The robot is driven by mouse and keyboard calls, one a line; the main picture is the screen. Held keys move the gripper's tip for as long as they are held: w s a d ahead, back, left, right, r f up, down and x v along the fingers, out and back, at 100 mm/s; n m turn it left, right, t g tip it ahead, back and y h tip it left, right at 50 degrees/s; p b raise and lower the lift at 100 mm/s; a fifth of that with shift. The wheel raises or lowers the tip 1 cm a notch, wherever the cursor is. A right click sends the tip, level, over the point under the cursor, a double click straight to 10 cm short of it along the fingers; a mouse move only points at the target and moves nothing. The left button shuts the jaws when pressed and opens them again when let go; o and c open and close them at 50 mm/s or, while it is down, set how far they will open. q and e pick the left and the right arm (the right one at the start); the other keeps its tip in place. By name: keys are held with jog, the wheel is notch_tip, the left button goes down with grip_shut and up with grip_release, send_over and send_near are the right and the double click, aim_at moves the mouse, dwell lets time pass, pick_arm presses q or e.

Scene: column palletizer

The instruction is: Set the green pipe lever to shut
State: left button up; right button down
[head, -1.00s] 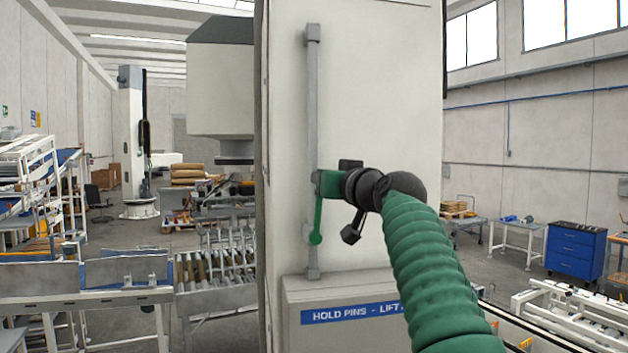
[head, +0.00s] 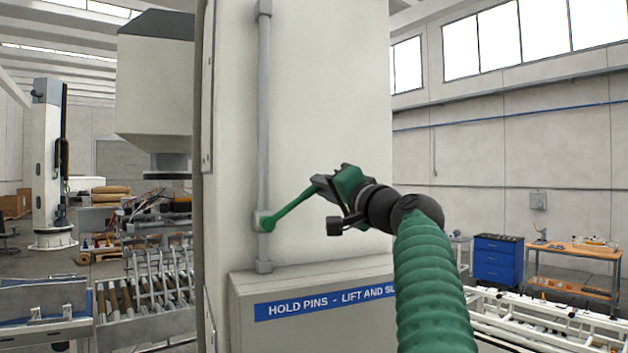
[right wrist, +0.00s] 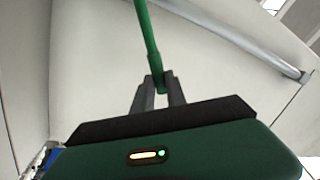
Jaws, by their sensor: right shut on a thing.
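The green pipe lever (head: 290,208) is mounted on a thin grey vertical pipe (head: 263,120) on the pale machine column. From its round pivot on the pipe it slants up and to the right, between along the pipe and square across it. My right gripper (head: 322,184) is shut on the lever's free end. The right wrist view shows the lever (right wrist: 148,40) running down between the two dark fingers (right wrist: 158,82). My left gripper is not in view.
A grey box with a blue "HOLD PINS" label (head: 320,303) juts out below the lever. Roller conveyors (head: 145,295) stand at the left. A blue drawer cabinet (head: 498,260) and a wooden bench (head: 575,262) stand at the back right.

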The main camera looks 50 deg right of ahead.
notch_tip(320, 180, down, 7)
jog(key=s+d+m+h+b, duration=0.1)
jog(key=m+h+b, duration=0.1)
jog(key=m+b, duration=0.3)
jog(key=shift+d+f+m+g, duration=0.2)
jog(key=shift+d+m+g, duration=0.15)
jog(key=shift+m, duration=1.35)
jog(key=c, duration=1.3)
grip_release()
jog(key=shift+c, duration=0.2)
